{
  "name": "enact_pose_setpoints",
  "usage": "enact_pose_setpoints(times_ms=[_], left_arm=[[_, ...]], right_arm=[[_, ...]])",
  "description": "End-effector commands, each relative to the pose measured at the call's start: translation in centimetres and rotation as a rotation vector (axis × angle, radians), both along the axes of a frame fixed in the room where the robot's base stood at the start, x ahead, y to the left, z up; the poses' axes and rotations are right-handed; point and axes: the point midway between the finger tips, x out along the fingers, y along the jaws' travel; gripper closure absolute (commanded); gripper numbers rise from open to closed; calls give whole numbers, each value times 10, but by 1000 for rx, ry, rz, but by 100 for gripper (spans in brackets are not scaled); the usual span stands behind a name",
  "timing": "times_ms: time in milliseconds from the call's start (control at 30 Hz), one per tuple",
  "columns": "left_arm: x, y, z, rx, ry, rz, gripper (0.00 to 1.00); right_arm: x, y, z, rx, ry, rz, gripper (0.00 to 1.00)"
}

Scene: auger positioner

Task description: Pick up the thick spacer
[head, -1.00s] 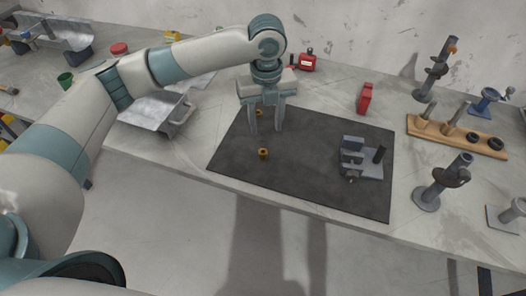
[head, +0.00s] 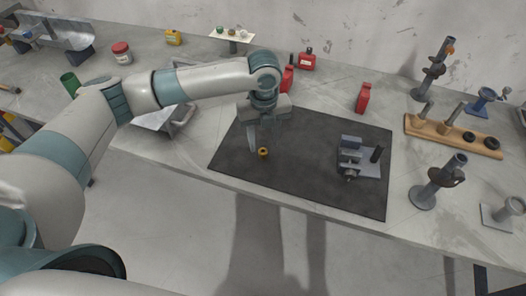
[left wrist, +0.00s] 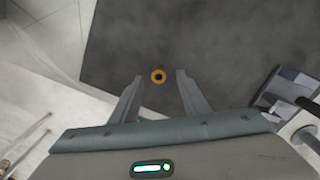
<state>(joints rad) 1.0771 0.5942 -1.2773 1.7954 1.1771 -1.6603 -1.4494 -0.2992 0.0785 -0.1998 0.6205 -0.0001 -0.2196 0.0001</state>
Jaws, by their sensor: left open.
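A small orange-brown ring-shaped spacer (head: 263,152) with a dark hole lies on the black mat (head: 310,190). I cannot tell from its size whether it is the thick one. My left gripper (head: 262,142) is open and empty, pointing down at the mat right by this ring. In the left wrist view the ring (left wrist: 158,76) shows between the two fingertips, with a gap on each side. The height of the fingertips above the mat is hard to tell. My right gripper is not in view.
A grey fixture (head: 351,157) stands on the mat to the right. Beyond it are a wooden board with pegs and rings (head: 455,138) and a dark stand (head: 425,194). A metal tray (head: 155,119) lies left of the mat. The front of the mat is clear.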

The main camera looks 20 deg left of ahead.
Motion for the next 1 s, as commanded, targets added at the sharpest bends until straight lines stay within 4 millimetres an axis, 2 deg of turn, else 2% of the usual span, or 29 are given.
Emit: enact_pose_setpoints(times_ms=[67,300,767,800,967,1000], left_arm=[[-2,3,-7,1,3,2,58],[-2,2,-31,-1,-1,-1,58],[-1,3,-33,0,-1,0,58],[-1,3,-33,0,-1,0,61],[-1,3,-33,0,-1,0,99],[-1,3,-33,0,-1,0,100]], right_arm=[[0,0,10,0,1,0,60],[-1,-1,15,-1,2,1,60],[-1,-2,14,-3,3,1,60],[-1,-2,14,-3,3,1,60],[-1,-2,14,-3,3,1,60],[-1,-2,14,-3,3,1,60]])
